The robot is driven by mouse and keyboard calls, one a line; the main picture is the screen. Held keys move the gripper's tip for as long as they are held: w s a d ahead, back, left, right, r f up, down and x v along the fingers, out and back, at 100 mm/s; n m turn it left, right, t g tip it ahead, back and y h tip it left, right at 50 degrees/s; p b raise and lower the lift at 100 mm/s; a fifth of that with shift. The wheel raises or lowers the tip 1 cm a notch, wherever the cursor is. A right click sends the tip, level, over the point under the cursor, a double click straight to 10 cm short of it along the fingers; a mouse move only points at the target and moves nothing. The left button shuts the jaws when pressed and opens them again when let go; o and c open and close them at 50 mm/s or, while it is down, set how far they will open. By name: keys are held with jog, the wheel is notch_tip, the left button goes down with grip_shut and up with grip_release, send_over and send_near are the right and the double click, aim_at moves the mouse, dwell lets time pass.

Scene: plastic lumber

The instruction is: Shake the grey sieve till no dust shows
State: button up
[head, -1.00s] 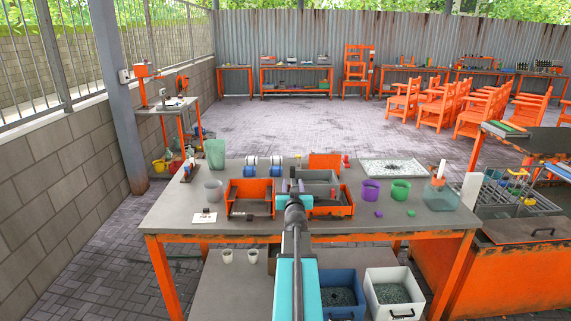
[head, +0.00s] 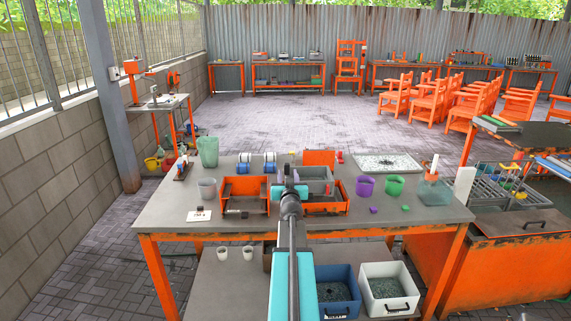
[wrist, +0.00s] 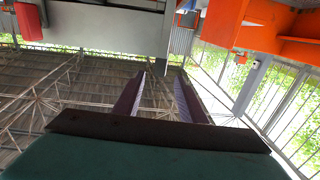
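The grey sieve (head: 316,176) is a grey box-shaped tray at the middle of the workbench. It sits over the right part of an orange frame (head: 325,207). Its inside is too small to tell whether dust shows. My gripper (head: 290,177) is at the left side of the sieve in the head view and hides its left edge. I cannot tell whether the fingers touch the sieve.
The workbench (head: 180,208) also carries a second orange frame (head: 245,190), a purple cup (head: 365,186), a green cup (head: 394,185), a clear green container (head: 436,192) and a speckled white tray (head: 388,163). Blue (head: 337,311) and white (head: 390,307) bins stand below. The bench's left front is mostly clear.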

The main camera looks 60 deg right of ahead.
jog(key=shift+x, duration=5.9)
grip_shut()
